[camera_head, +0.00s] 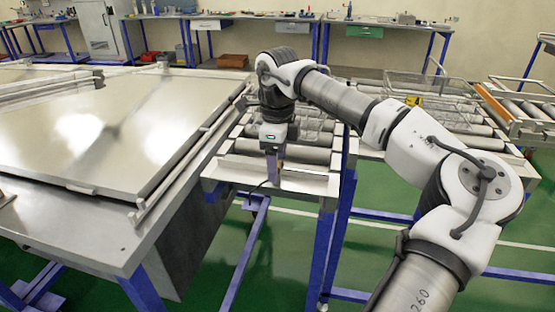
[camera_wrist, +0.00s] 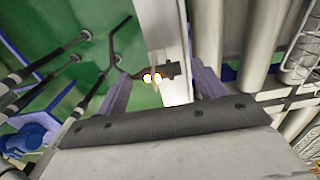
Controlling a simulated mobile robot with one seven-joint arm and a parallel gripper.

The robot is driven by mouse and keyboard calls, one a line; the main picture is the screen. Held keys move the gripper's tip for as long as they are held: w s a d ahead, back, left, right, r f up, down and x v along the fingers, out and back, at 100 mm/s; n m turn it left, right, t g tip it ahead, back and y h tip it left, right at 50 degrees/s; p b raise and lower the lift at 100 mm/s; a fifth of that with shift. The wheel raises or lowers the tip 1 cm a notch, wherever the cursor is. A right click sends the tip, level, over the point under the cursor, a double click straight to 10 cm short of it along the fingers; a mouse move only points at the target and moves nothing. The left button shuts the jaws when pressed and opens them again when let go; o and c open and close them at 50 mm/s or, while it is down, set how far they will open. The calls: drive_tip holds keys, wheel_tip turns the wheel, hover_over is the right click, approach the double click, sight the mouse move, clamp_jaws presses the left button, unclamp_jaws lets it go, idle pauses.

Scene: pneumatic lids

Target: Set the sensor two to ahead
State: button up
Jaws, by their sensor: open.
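My gripper (camera_head: 273,178) points down over the near end of the roller conveyor, at its light metal end plate (camera_head: 310,182). In the wrist view my gripper (camera_wrist: 160,70) is open, with one purple finger on each side. Between the fingers is a small dark fitting (camera_wrist: 170,69) with bright glowing spots and a thin tan strip, by the edge of a pale metal rail (camera_wrist: 172,30). It looks like a sensor; no label is readable, so I cannot tell its number or its setting. I cannot tell whether the fingers touch it.
A large metal table with a flat lid (camera_head: 95,125) stands to the left, close to the conveyor. Conveyor rollers (camera_head: 300,153) and a wire basket (camera_head: 425,85) lie behind my arm. Blue legs (camera_head: 325,250) stand below on the green floor. Benches line the back wall.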

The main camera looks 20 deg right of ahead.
wheel_tip(320, 180, up, 14)
drive_tip(key=b, duration=0.1)
drive_tip(key=shift+f, duration=0.25)
idle(0.4)
